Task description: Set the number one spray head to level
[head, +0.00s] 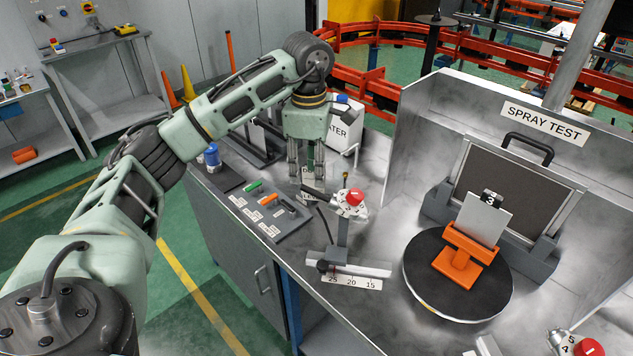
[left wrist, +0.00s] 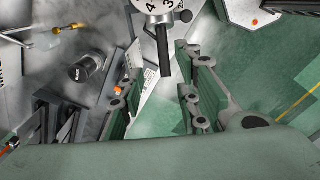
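A spray head with a red knob (head: 353,197) and a white numbered dial sits on a grey post on the bench. The post stands on a slide rail (head: 350,265) with a scale. In the left wrist view its dial (left wrist: 157,6) shows 3 and 4, and a dark lever (left wrist: 163,50) extends from it. My left gripper (head: 307,183) points down just left of this spray head. Its two fingers are apart, with the lever showing between them and no clear contact. A second red-knobbed spray head (head: 588,348) is cut off at bottom right. My right gripper is out of view.
Right of the rail is a round black turntable (head: 420,275) with an orange stand (head: 462,258) holding a grey plate (head: 484,218). Metal panels with a SPRAY TEST sign (head: 544,124) rise behind. A white water container (head: 343,128) and a tool mat (head: 262,212) lie near my left gripper.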

